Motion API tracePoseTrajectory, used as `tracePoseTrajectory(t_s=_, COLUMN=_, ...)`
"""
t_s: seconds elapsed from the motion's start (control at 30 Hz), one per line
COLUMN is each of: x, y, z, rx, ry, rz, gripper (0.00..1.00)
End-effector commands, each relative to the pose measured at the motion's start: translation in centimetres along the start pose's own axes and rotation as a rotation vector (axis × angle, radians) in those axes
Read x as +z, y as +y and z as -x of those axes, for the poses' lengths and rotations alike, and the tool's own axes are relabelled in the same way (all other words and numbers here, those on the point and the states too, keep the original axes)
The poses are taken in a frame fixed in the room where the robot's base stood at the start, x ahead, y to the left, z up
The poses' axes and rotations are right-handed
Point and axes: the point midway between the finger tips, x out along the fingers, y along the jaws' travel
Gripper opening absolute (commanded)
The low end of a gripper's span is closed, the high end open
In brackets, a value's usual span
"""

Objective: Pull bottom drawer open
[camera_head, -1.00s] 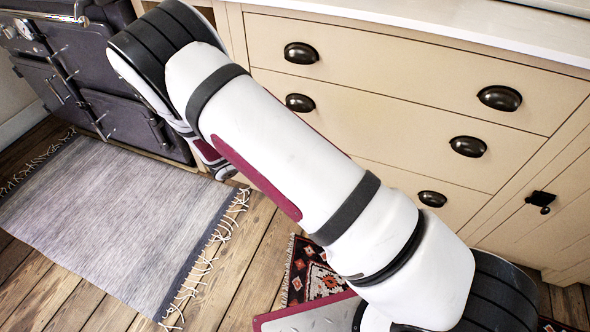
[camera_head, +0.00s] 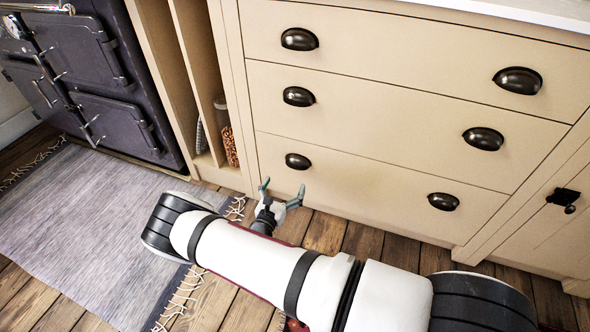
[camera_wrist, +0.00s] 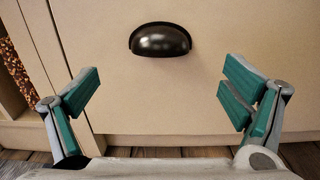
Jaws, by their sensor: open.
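The bottom drawer (camera_head: 365,188) is the lowest of three cream drawer fronts, and it looks shut, flush with the cabinet. It has two dark cup handles, a left one (camera_head: 298,161) and a right one (camera_head: 443,201). My gripper (camera_head: 281,188) is open and empty in front of the drawer's left part, just below the left handle. In the wrist view the gripper (camera_wrist: 160,95) has its teal-padded fingers spread wide. A dark cup handle (camera_wrist: 160,39) shows ahead, centred between the fingers but above them. The gripper appears apart from the handle.
The middle drawer (camera_head: 390,120) and top drawer (camera_head: 400,50) above look shut. Left are an open cubby with a jar (camera_head: 227,135) and a dark stove (camera_head: 90,80). A grey fringed rug (camera_head: 100,225) lies on the wooden floor. A cupboard latch (camera_head: 563,198) is at right.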

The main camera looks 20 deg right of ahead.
Motion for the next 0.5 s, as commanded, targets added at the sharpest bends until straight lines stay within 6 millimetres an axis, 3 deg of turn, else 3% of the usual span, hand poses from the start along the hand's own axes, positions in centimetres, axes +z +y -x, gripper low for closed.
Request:
tracePoseTrajectory(t_s=0.3, x=-0.2, y=-0.1, z=-6.2, rx=-0.003, ry=0.000, rz=-0.002, gripper=0.93)
tracePoseTrajectory(t_s=0.5, x=-0.2, y=-0.1, z=-8.7, rx=-0.002, ry=0.001, rz=-0.002, gripper=0.93)
